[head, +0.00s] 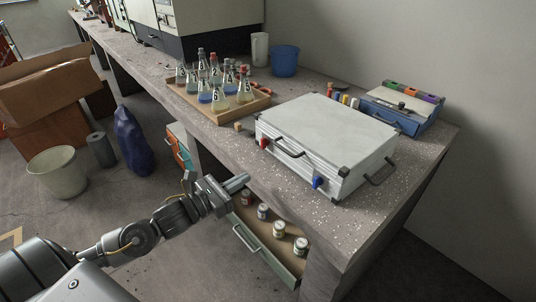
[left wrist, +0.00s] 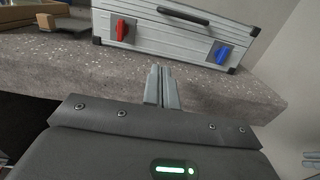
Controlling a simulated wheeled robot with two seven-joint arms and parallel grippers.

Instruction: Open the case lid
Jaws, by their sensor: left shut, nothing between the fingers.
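The silver case (head: 326,140) lies flat on the concrete bench with its lid down. Its front face carries a red latch (head: 264,142), a blue latch (head: 317,183) and a dark handle (head: 289,150) between them. In the left wrist view the case front (left wrist: 170,36) shows the red latch (left wrist: 122,30) at left and the blue latch (left wrist: 221,54) at right. My left gripper (head: 240,182) is shut and empty, in front of the bench edge and apart from the case. It also shows in the left wrist view (left wrist: 161,70), pointing toward the case.
An open drawer (head: 262,254) with several small jars sits below the bench edge, under my left gripper. A wooden tray (head: 258,108) of flasks stands left of the case. A blue box (head: 399,112) stands behind it at right.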

